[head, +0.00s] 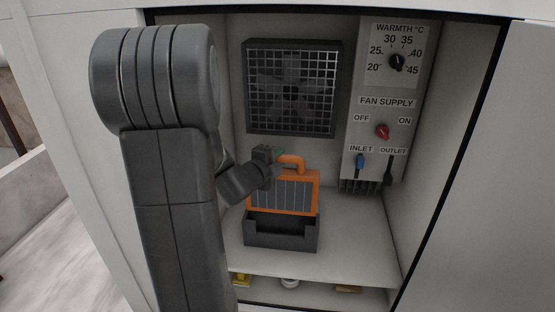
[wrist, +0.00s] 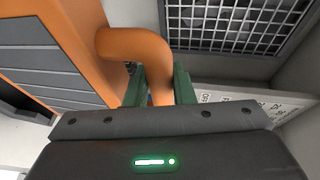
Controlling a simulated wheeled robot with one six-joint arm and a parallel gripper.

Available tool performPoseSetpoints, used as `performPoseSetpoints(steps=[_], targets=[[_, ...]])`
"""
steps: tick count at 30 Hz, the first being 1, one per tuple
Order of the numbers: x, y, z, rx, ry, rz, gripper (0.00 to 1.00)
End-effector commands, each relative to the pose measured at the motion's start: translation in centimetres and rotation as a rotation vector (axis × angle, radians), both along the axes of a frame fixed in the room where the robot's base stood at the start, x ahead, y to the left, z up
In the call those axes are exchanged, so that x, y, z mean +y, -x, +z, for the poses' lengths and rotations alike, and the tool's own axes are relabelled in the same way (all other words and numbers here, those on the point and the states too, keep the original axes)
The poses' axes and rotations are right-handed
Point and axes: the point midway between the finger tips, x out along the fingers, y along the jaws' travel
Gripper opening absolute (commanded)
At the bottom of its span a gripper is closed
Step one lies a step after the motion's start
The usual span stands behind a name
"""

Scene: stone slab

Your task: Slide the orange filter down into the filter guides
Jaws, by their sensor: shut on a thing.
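The orange filter (head: 283,192) has a grey slatted face and an orange handle on top. It stands upright in the head view, directly above the dark filter guides (head: 281,232), with its lower edge at or behind their front wall. I cannot tell how deep it sits. My gripper (head: 276,160) is shut on the filter's handle, coming in from the left. In the wrist view, the green fingers of my gripper (wrist: 160,88) sit either side of the curved handle, and the filter (wrist: 75,50) fills the left side.
A fan behind a grille (head: 291,88) is on the back wall. A control panel (head: 381,125) with a dial, a red knob and inlet and outlet levers is at the right. The shelf (head: 355,240) is clear right of the guides. A white door (head: 490,190) stands at the right.

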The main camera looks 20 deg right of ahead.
Motion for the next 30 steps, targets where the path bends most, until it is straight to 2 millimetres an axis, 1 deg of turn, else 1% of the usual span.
performPoseSetpoints(steps=[1, 3, 8, 30], targets=[[0.0, 0.0, -0.9, -0.001, 0.002, 0.000, 0.00], [0.0, 0.0, -1.5, -0.001, 0.002, 0.000, 0.00], [0.0, 0.0, -2.2, -0.002, 0.001, 0.000, 0.00], [0.0, 0.0, -2.3, -0.002, 0.001, 0.000, 0.00]])
